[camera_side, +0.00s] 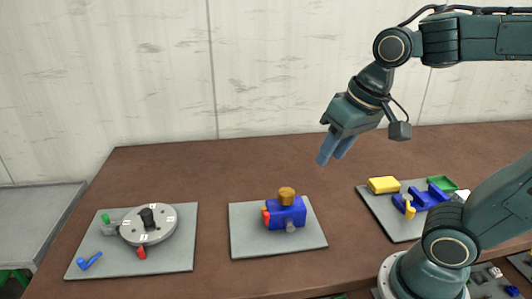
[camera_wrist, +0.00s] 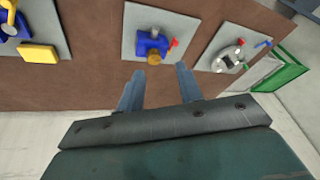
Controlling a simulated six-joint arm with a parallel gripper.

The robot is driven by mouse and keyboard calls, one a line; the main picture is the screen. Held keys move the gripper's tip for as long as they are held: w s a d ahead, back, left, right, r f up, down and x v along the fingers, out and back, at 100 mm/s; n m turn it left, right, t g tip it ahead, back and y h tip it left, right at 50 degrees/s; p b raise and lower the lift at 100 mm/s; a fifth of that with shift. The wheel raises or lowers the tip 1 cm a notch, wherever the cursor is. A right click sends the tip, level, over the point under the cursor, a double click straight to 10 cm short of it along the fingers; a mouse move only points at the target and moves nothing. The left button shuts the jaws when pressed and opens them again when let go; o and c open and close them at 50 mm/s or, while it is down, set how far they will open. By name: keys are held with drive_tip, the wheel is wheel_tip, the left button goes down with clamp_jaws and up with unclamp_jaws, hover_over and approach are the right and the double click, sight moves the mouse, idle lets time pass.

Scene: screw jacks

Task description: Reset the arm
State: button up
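My gripper (camera_side: 335,150) hangs in the air above the back of the brown table, clear of everything. It also shows in the wrist view (camera_wrist: 158,88), where its two blue-grey fingers stand apart with nothing between them. The blue jack (camera_side: 287,212) with an orange-brown knob (camera_side: 287,195) and a red part sits on the middle grey plate (camera_side: 245,240). In the wrist view the blue jack (camera_wrist: 152,42) lies beyond the fingertips.
The left plate (camera_side: 180,255) holds a round grey dial (camera_side: 160,231) with red, green and blue parts. The right plate (camera_side: 405,232) holds a yellow block (camera_side: 383,185) and blue brackets (camera_side: 425,197). A grey side table (camera_side: 35,220) stands at left. Bare table separates the plates.

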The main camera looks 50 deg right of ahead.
drive_tip(key=s+n, duration=0.1)
drive_tip(key=s+n+t, duration=0.1)
drive_tip(key=s, duration=0.1)
drive_tip(key=s+n, duration=0.1)
drive_tip(key=shift+s+d+f+t, duration=0.25)
drive_tip(key=shift+s+f+t, duration=0.05)
drive_tip(key=shift+s+f, duration=0.1)
idle(0.8)
